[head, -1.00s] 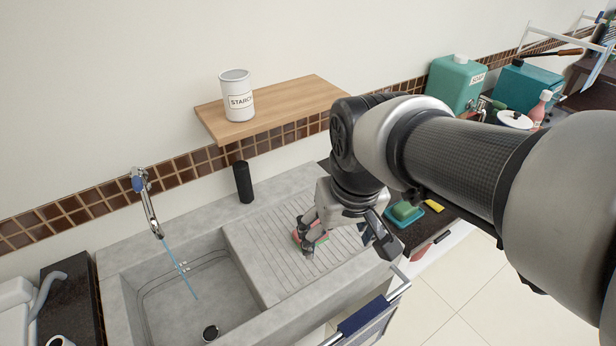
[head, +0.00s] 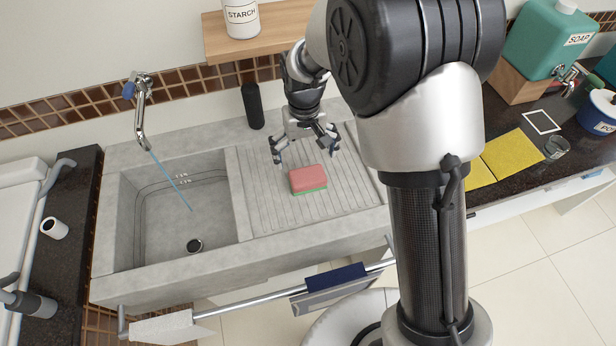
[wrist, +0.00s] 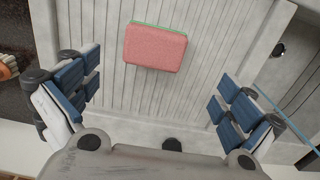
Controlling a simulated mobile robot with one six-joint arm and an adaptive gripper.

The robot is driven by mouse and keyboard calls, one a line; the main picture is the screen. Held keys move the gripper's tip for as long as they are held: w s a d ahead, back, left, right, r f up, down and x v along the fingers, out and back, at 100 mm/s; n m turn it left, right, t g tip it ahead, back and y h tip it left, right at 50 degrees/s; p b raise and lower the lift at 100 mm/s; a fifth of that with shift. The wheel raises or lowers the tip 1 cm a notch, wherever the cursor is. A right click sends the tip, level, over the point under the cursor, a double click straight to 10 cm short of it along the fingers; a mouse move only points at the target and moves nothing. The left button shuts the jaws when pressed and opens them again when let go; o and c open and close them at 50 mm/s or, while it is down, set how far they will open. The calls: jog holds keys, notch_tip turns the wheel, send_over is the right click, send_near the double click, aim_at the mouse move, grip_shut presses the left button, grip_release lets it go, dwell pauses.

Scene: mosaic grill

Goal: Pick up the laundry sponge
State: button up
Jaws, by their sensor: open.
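The laundry sponge (head: 308,179), pink-red on top with a green layer beneath, lies flat on the ribbed drainboard to the right of the sink basin. It also shows in the wrist view (wrist: 155,47) at upper centre, beyond the fingers. My gripper (head: 305,150) is open and empty, above the drainboard on the wall side of the sponge. In the wrist view my gripper (wrist: 155,92) has its blue-padded fingers spread wide. The sponge is clear of both fingers there.
The sink basin (head: 170,215) with running water is left of the drainboard. A black cylinder (head: 253,105) stands behind it. A wooden shelf (head: 275,33) with a starch can (head: 241,18) hangs above. Yellow cloths (head: 512,155) lie on the dark counter at right. A rail (head: 250,306) runs in front.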

aim_at(308, 177)
notch_tip(308, 177, down, 6)
jog(key=shift+d+f+b, duration=0.1)
jog(key=shift+f+b, duration=0.1)
jog(key=shift+b, duration=0.55)
jog(key=f, duration=0.1)
jog(key=f+b, duration=0.1)
jog(key=f, duration=0.1)
jog(key=f+b, duration=0.1)
jog(key=f, duration=0.1)
jog(key=shift+d+f, duration=0.15)
jog(key=shift+d, duration=0.2)
jog(key=shift+c, duration=0.4)
jog(key=c, duration=0.8)
jog(key=shift+r, duration=0.25)
notch_tip(308, 177, up, 20)
jog(key=p, duration=0.5)
jog(key=shift+f, duration=0.15)
